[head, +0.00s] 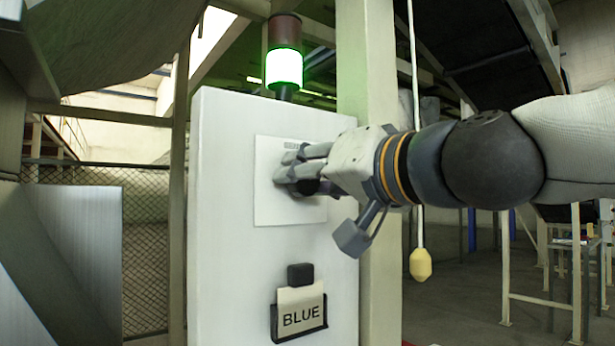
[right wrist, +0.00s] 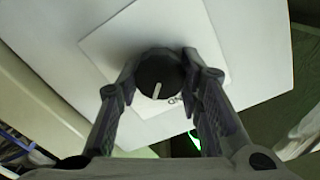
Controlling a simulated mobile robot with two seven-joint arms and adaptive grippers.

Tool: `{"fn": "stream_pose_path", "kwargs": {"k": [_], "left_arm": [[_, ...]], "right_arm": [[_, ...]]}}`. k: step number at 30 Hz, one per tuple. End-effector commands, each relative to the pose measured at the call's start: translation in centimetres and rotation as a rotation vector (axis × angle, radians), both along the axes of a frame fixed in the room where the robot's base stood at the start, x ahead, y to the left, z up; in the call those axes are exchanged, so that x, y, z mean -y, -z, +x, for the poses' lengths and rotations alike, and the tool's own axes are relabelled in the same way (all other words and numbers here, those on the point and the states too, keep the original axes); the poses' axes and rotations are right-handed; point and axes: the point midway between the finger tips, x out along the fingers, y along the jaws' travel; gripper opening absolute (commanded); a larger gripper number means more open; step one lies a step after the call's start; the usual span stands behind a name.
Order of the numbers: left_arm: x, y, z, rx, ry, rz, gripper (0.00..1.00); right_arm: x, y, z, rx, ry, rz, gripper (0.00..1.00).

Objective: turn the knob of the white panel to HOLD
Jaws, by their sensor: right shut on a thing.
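The white panel (head: 265,210) is a square plate on the front of a tall white cabinet (head: 225,250). Its dark round knob (right wrist: 159,76) with a pale pointer line shows in the right wrist view. My right gripper (head: 290,172) reaches in from the right and is shut on the knob, one finger on each side of it. In the right wrist view its fingers (right wrist: 160,82) flank the knob. The pointer aims toward the bottom of that view, near partly hidden lettering. I cannot read a HOLD mark. My left gripper is not in view.
A green lamp (head: 284,68) glows on top of the cabinet. A holder with a card reading BLUE (head: 301,310) is lower on the cabinet front. A yellow pull handle (head: 420,264) hangs on a cord to the right. A mesh fence (head: 148,230) stands at left.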

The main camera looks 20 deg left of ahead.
Motion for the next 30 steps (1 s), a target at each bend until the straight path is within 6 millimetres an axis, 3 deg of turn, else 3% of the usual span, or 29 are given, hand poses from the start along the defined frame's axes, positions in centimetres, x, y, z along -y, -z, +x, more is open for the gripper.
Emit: {"fn": "stream_pose_path", "kwargs": {"k": [15,30], "left_arm": [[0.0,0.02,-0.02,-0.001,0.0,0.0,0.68],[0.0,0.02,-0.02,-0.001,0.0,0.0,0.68]], "right_arm": [[0.03,0.35,0.1,-0.379,-0.002,0.29,0.05],[0.05,0.42,0.13,-0.598,-0.002,0.462,0.05]]}}
